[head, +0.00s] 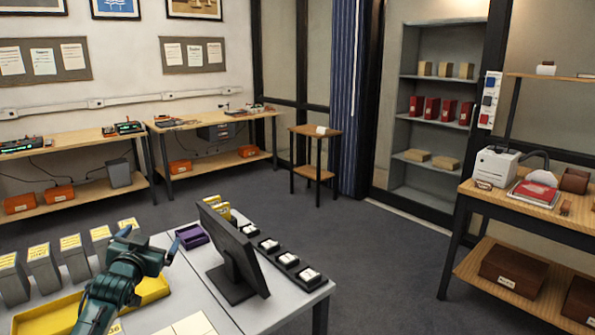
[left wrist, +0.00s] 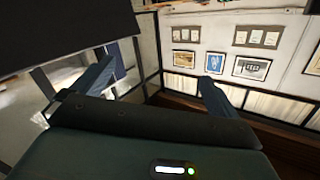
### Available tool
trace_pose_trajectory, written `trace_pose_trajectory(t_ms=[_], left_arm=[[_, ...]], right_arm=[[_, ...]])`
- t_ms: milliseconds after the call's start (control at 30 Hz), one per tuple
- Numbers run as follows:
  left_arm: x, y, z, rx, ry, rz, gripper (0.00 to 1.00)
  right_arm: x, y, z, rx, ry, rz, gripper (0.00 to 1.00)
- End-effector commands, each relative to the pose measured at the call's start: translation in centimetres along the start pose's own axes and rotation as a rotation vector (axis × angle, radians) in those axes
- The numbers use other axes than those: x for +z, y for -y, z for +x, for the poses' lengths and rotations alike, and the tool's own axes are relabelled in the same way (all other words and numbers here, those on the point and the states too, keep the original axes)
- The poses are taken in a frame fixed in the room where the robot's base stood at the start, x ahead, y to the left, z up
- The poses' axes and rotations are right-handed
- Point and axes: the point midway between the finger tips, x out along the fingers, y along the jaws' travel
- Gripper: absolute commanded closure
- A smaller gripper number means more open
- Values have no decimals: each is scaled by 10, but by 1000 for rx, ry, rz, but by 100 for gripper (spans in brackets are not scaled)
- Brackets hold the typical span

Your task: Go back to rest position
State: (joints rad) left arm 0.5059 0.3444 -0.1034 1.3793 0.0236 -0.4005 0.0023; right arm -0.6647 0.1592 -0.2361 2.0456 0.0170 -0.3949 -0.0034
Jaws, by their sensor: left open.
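My left gripper (head: 149,241) is raised over the near table (head: 185,286) in the head view, its dark green arm coming in from the bottom left. In the left wrist view the left gripper (left wrist: 156,84) is open, with two dark blue fingers wide apart and nothing between them. It points up toward the wall with the framed pictures (left wrist: 250,67). My right gripper is not in view.
Grey boxes with yellow labels (head: 42,268), a yellow tray (head: 48,314), a purple bin (head: 192,237) and a black monitor (head: 233,250) stand close around the left gripper. Small black trays (head: 288,259) line the table's right side. The grey floor (head: 385,265) beyond is clear.

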Motion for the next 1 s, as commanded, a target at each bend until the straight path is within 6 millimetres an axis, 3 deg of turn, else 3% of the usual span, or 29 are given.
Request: trace_pose_trajectory(t_ms=[33,267,367,533,700,800,900,1000], left_arm=[[23,-21,-11,32,26,4,1],[96,-92,-72,147,110,-2,1],[132,-128,-116,211,161,-18,1],[185,-190,-216,327,266,-77,1],[208,-228,-310,409,363,-152,1],[212,-239,-349,435,406,-189,1],[212,-245,-372,449,432,-211,1],[212,-247,-382,455,443,-222,1]], right_arm=[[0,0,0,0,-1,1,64],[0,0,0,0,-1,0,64],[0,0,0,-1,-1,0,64],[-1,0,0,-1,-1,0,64],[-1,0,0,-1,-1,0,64],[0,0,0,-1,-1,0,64],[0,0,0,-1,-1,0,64],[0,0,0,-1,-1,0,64]])
